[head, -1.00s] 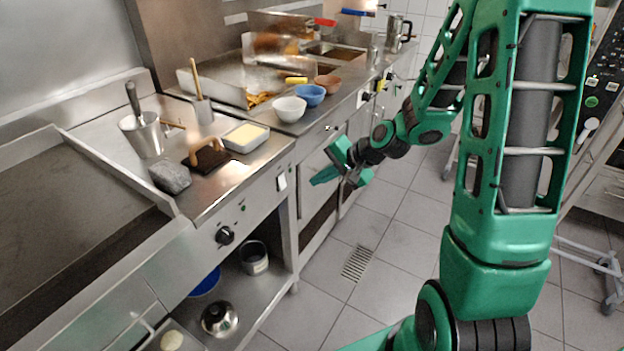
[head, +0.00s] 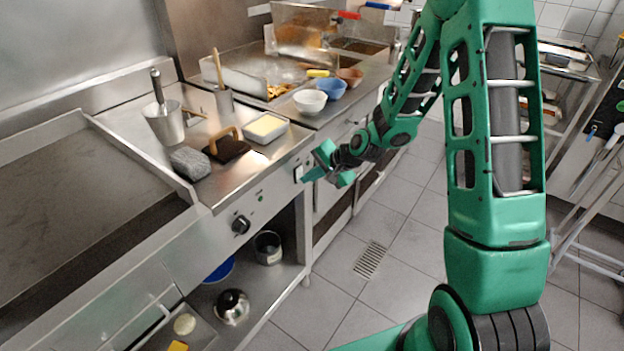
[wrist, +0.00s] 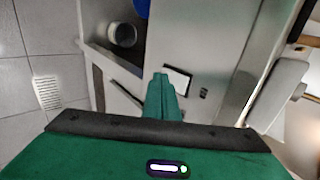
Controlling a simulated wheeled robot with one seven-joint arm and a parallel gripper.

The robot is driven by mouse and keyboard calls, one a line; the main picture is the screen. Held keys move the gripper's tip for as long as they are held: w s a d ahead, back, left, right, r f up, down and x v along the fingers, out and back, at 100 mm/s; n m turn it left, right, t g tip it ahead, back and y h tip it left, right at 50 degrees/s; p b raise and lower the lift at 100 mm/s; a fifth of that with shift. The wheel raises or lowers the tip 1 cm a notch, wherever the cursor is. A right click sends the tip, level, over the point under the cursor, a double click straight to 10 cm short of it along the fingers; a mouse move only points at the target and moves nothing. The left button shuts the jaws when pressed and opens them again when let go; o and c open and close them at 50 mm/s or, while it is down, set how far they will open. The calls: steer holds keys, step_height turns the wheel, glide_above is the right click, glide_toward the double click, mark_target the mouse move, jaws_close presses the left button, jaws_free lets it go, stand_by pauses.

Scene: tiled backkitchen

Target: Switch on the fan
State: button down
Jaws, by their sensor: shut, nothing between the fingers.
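A white rocker switch with a dark frame (wrist: 178,80) is set in the steel front panel of the counter. In the head view this switch (head: 298,173) is at the right end of the panel. My green gripper (head: 310,175) is shut and empty, close in front of it. In the wrist view my gripper's fingertips (wrist: 160,80) appear just left of the switch; I cannot tell if they touch the panel. No fan is recognisable in either view.
A black knob (head: 241,224) is on the same panel. Pots stand on the shelf below. Tiled floor around the drain grate (head: 370,260) is free.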

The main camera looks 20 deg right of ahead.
steer(key=shift+w+a, duration=0.1)
steer(key=shift+w, duration=0.05)
stand_by(0.5)
steer(key=shift+r, duration=0.8)
steer(key=s+d+f+v, duration=0.1)
steer(key=f+v, duration=0.1)
steer(key=v, duration=1)
steer(key=shift+s+d+r, duration=0.3)
steer(key=shift+s, duration=0.3)
